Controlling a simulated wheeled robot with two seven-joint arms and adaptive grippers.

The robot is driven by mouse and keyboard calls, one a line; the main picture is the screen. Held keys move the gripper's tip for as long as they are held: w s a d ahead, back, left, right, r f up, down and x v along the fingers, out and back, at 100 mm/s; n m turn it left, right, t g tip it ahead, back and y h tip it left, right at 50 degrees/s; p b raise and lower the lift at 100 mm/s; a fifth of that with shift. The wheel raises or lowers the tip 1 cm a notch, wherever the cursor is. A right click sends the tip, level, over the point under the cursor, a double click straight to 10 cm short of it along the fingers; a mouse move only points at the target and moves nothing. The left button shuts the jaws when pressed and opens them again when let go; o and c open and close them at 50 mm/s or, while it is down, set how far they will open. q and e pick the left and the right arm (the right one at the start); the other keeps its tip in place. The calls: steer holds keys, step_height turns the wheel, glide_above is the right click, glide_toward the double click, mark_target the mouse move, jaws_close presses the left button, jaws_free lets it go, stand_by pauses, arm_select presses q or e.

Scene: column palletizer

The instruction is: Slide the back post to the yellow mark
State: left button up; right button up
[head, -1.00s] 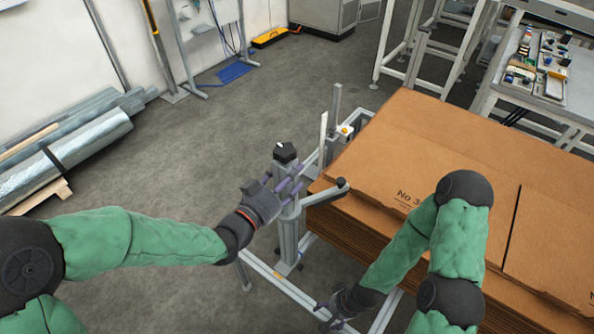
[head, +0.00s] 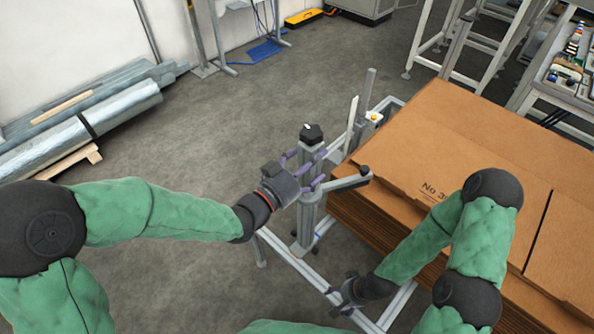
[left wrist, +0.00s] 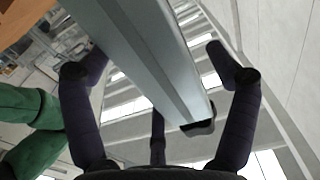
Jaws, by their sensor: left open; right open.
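A grey metal post with a black knob on top (head: 311,135) stands on a floor-level frame beside the cardboard stack. A side arm with a black ball end reaches from it toward the cardboard. My left gripper (head: 312,168) is at this post, its purple fingers open on either side. In the left wrist view a grey post (left wrist: 150,60) runs between the spread fingers (left wrist: 160,110); contact cannot be told. Behind stands a slimmer grey post (head: 368,95). A yellow spot (head: 374,117) shows on a small white block near it. My right gripper (head: 345,293) is open, low by the frame's front.
A stack of cardboard (head: 450,150) fills the right side, close to the post. Long wrapped rolls (head: 90,120) lie at the left on wood. A workbench (head: 560,95) with small items stands at the back right. Grey floor between is clear.

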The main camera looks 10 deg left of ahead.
arm_select(q)
steer(key=v, duration=1.1)
steer(key=shift+s+a, duration=0.15)
steer(key=shift+s, duration=0.1)
steer(key=shift+w+f, duration=0.1)
arm_select(e)
steer(key=shift+r, duration=0.25)
arm_select(q)
steer(key=w+a+f+n+g+y+p, duration=0.1)
steer(key=w+f+n+g+y, duration=0.15)
steer(key=f, duration=0.75)
steer(key=w+a+f+n+g+y, duration=0.1)
steer(key=a+f+n+g+y, duration=0.2)
steer(key=f, duration=0.8)
arm_select(e)
steer(key=shift+r, duration=0.45)
steer(key=shift+r+p, duration=0.2)
steer(key=shift+p, duration=0.2)
arm_select(q)
steer(key=s+d+f+n+g, duration=0.2)
steer(key=s+f+g, duration=0.2)
steer(key=f, duration=0.5)
steer(key=s+d+f+n+g+y, duration=0.1)
steer(key=s+f+g, duration=0.3)
steer(key=s+f, duration=0.5)
steer(key=shift+d+f+n+g, duration=0.35)
steer(key=shift+d+f+n, duration=0.2)
steer(key=shift+d+f, duration=0.1)
steer(key=shift+s, duration=0.2)
